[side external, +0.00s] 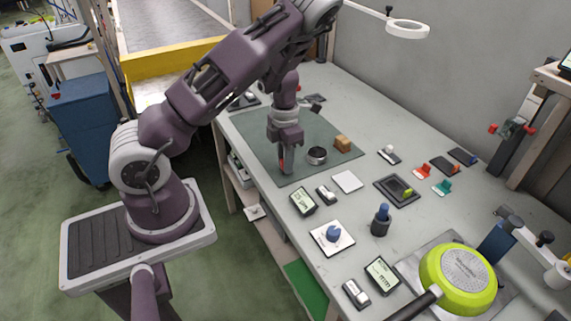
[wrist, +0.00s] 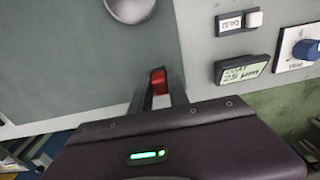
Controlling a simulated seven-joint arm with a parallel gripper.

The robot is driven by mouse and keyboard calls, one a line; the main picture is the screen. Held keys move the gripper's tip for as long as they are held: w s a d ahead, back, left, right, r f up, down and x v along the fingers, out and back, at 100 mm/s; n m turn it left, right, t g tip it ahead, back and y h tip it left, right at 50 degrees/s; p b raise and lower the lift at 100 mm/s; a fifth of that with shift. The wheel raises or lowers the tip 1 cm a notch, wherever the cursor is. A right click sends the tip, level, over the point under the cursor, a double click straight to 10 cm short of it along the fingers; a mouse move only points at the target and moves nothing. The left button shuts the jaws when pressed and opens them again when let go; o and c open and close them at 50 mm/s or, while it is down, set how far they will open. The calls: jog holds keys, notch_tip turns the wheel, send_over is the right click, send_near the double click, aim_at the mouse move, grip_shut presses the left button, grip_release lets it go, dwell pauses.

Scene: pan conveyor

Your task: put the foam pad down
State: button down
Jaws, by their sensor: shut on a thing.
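My gripper (side external: 286,166) points down over the dark green mat (side external: 250,132), near the mat's front edge. Its fingers are shut on a small red piece, the foam pad (side external: 281,163). In the wrist view the red foam pad (wrist: 159,82) shows between the two fingers (wrist: 158,92), close to the mat's edge. Most of the pad is hidden by the fingers. I cannot tell whether it touches the mat.
A dark round cup (side external: 316,155) and a tan block (side external: 342,144) stand on the mat right of my gripper. A display (side external: 303,201), a white switch (side external: 326,194) and a white square (side external: 348,181) lie nearby. A lime pan (side external: 457,280) is at the front right. The mat's left part looks clear.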

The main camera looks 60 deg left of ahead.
jog(key=shift+f, duration=0.5)
jog(key=shift+f, duration=0.15)
jog(key=c, duration=1.3)
grip_release()
jog(key=shift+o, duration=0.2)
